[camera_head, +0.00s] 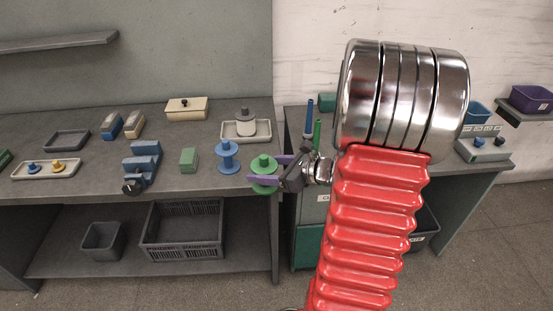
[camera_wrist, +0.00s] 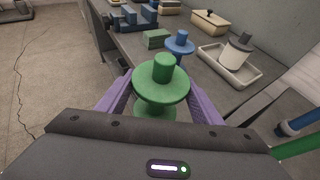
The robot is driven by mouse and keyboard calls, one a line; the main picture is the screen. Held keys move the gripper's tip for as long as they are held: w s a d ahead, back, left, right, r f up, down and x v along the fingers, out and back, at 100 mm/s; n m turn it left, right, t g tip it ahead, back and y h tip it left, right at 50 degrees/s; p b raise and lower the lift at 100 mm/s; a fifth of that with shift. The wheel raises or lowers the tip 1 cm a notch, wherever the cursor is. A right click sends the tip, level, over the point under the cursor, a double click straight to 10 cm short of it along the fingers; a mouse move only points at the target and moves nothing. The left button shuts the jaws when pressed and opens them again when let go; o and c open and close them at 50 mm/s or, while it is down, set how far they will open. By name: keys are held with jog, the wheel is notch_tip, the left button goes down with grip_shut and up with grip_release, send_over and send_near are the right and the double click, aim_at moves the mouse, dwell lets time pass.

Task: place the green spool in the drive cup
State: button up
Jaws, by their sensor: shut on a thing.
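The green spool (camera_head: 264,163) is upright between the two purple fingers of my gripper (camera_head: 268,170), which is shut on it. In the head view it shows in front of the right front corner of the left workbench. In the wrist view the green spool (camera_wrist: 162,83) shows its upper flange and top peg between the fingers; its lower part is partly hidden by my gripper. I cannot pick out the drive cup with certainty in either view.
A blue spool (camera_head: 228,156) stands just left of the green one. A white tray (camera_head: 262,136) with a grey-and-white spool is behind. A green block (camera_head: 188,158) and a blue device (camera_head: 141,165) with a black knob are further left. My red arm hides part of the right bench.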

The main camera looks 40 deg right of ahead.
jog(key=w+a+f+n+g+y, duration=0.2)
jog(key=a+f+n+y, duration=0.1)
jog(key=a+f, duration=0.6)
jog(key=w+a+f+n+g+y, duration=0.2)
jog(key=a+f, duration=0.7)
jog(key=a, duration=0.5)
jog(key=shift+w+f+n+g+y, duration=0.25)
jog(key=shift+w+n+g+y, duration=0.15)
jog(key=shift+w+n+y, duration=0.4)
jog(key=shift+s, duration=0.3)
